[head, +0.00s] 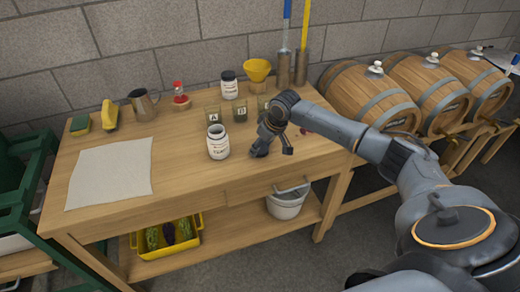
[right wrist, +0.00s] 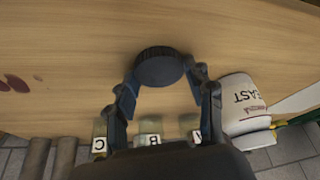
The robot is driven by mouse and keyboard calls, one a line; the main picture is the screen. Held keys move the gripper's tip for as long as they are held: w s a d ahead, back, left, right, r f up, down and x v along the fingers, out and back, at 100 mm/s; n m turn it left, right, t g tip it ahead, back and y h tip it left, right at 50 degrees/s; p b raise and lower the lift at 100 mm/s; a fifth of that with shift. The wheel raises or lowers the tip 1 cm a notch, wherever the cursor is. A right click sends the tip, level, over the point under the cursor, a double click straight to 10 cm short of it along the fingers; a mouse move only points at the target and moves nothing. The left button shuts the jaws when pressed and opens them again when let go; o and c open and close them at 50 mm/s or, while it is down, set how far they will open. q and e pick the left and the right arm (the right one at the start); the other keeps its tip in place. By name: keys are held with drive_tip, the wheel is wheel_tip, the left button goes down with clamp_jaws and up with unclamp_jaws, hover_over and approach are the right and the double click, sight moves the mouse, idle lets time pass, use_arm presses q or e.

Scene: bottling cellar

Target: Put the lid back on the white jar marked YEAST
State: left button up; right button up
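The white YEAST jar (head: 218,149) stands upright and open on the workbench, its mouth showing dark. It also shows at the right of the right wrist view (right wrist: 243,97). My right gripper (head: 274,152) is low over the bench, just right of the jar. In the right wrist view its fingertips (right wrist: 160,76) close on both sides of a round black ribbed lid (right wrist: 160,66). The lid is level; I cannot tell whether it touches the bench. In the head view the gripper mostly hides the lid. My left gripper is not in view.
Glasses marked A (head: 214,116) and B (head: 240,114) stand behind the jar, with C (right wrist: 99,142) beside them. A second white jar with a dark lid (head: 229,87) and a yellow funnel (head: 257,70) stand farther back. A pale cloth (head: 110,172) covers the bench's left.

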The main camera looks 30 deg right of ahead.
sight(261, 150)
idle(0.3)
drive_tip(key=shift+r, duration=0.45)
wheel_tip(261, 150, up, 2)
drive_tip(key=shift+r+b, duration=0.1)
drive_tip(key=shift+b, duration=0.35)
drive_tip(key=s+a+r+b, duration=0.1)
drive_tip(key=s+a+r, duration=0.6)
drive_tip(key=s+r, duration=0.3)
drive_tip(key=shift+s, duration=1)
drive_tip(key=shift+a, duration=0.1)
